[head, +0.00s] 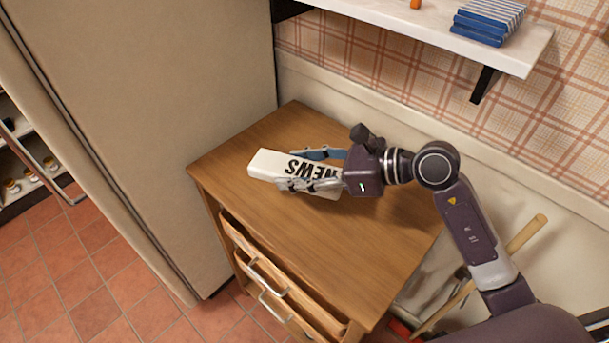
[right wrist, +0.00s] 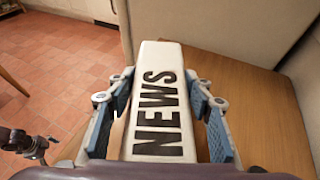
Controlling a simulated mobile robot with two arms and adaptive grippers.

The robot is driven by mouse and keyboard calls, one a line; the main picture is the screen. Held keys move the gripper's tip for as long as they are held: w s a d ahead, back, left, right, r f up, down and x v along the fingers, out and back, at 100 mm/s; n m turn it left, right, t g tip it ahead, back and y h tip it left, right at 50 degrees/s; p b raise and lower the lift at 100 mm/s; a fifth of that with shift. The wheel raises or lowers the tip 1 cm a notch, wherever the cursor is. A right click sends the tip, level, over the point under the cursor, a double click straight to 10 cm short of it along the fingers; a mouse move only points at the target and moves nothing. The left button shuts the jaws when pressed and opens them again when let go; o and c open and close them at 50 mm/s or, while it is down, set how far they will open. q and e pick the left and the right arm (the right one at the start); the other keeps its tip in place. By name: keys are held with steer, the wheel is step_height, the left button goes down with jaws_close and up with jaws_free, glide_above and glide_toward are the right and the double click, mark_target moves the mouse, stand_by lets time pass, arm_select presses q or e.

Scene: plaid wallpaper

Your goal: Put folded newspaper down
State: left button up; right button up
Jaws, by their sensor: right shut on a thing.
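The folded newspaper (head: 268,164) is a white block with black NEWS lettering. It is over the top of the wooden cabinet (head: 350,258), near the middle. My right gripper (head: 305,168) is shut on it, with one finger along each long side. In the right wrist view the newspaper (right wrist: 160,95) lies between the two blue-padded fingers and points away from me. I cannot tell whether its underside touches the cabinet top.
A tall beige cabinet or fridge (head: 190,110) stands on the left, against the wooden cabinet. A white wall shelf (head: 420,22) with blue striped items (head: 488,20) hangs above. The wooden cabinet's top drawer (head: 280,275) stands partly open. The front and right of the top are clear.

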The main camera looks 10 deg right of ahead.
mark_target(298, 200)
step_height(298, 200, down, 7)
steer(key=shift+f, duration=0.1)
stand_by(0.3)
steer(key=shift+f, duration=0.1)
steer(key=shift+f, duration=0.15)
steer(key=o, duration=1.2)
steer(key=shift+r, duration=0.2)
steer(key=b+v, duration=0.2)
steer(key=v, duration=0.9)
steer(key=shift+s, duration=0.1)
steer(key=shift+s+d+r, duration=0.2)
steer(key=shift+s+d, duration=0.05)
steer(key=shift+d, duration=0.1)
